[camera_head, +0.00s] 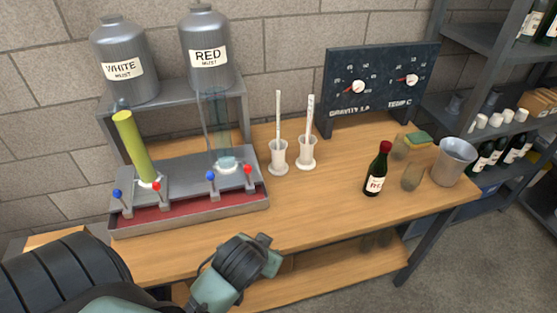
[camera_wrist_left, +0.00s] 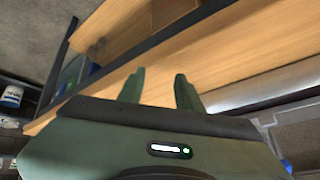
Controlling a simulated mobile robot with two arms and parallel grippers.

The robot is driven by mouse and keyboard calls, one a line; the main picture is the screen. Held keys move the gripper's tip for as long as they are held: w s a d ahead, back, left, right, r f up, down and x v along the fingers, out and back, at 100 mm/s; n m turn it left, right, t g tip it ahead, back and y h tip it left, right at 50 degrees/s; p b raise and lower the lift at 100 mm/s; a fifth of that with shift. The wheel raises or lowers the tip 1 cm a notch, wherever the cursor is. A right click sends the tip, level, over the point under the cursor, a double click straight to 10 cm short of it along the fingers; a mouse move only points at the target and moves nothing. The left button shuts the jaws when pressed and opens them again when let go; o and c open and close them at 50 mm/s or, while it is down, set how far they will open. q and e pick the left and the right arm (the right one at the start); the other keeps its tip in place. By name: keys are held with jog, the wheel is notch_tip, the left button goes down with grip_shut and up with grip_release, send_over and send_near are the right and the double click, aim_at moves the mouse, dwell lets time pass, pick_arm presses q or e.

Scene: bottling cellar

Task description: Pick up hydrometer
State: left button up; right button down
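Two slim pale instruments stand upright in white holders near the middle of the table in the head view. The left one (camera_head: 278,115) is plain white; the right one (camera_head: 309,117) has markings along its stem. I cannot tell which is the hydrometer. Their lower ends are hidden in the left holder (camera_head: 279,158) and the right holder (camera_head: 307,153). My left gripper (camera_head: 270,255) is at the table's front edge, below and well apart from both. In the left wrist view its fingers (camera_wrist_left: 158,82) are spread with nothing between them. My right gripper is not in view.
A sampling stand (camera_head: 190,205) with a yellow-green cylinder (camera_head: 134,147) and a clear cylinder (camera_head: 217,128) is at left. A gauge board (camera_head: 383,86) stands behind. The table's front middle (camera_head: 310,205) is clear.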

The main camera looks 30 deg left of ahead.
aim_at(279, 103)
pick_arm(q)
jog(key=w+a+r+n+t+y, duration=0.2)
jog(key=w+a+r+t, duration=0.1)
jog(key=w+r, duration=0.4)
jog(key=w+a+r+n+t+y, duration=0.2)
jog(key=w+a+r, duration=0.4)
jog(key=w, duration=0.5)
jog(key=w+a+r+n+t+y, duration=0.1)
jog(key=w+a+r+t+y, duration=0.2)
jog(key=w+a+r, duration=0.2)
jog(key=shift+w+a+r+n+t, duration=0.1)
jog(key=shift+w+r+n+t, duration=0.1)
jog(key=shift+w+r, duration=0.8)
jog(key=shift+w+a+r+n+t, duration=0.1)
jog(key=shift+w+r+n, duration=0.1)
jog(key=shift+w+r, duration=0.75)
jog(key=p+x, duration=0.2)
jog(key=x, duration=0.4)
jog(key=shift+p, duration=0.35)
jog(key=shift+w+a, duration=0.15)
jog(key=shift+a, duration=0.05)
grip_shut()
